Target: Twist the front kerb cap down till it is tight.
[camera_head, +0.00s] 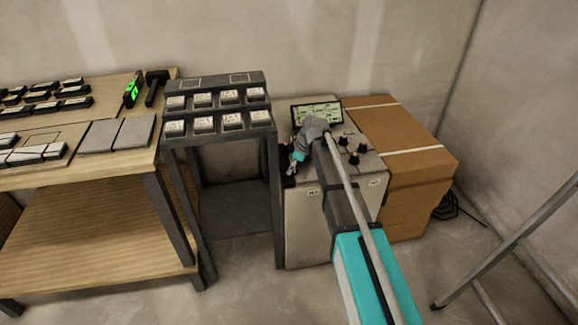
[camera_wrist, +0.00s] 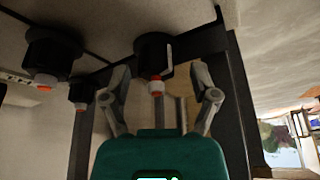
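Several black caps (camera_head: 352,158) stand on the tiled top of a pale cabinet (camera_head: 305,225) in the head view. My gripper (camera_head: 293,168) is over the cabinet's left front part, pointing down, next to a dark piece that it partly covers. In the wrist view my gripper (camera_wrist: 160,80) has its two fingers spread apart. A black cap (camera_wrist: 152,46) with a white and orange stem lies between and just beyond the fingertips, with no contact visible. Two more black caps with orange ends, one large (camera_wrist: 52,50) and one small (camera_wrist: 82,93), are to its left. I cannot tell for certain which is the front kerb cap.
A dark rack (camera_head: 220,82) with labelled pieces and a wooden bench (camera_head: 90,178) are to the left. Metal legs (camera_head: 500,247) stand at the far right.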

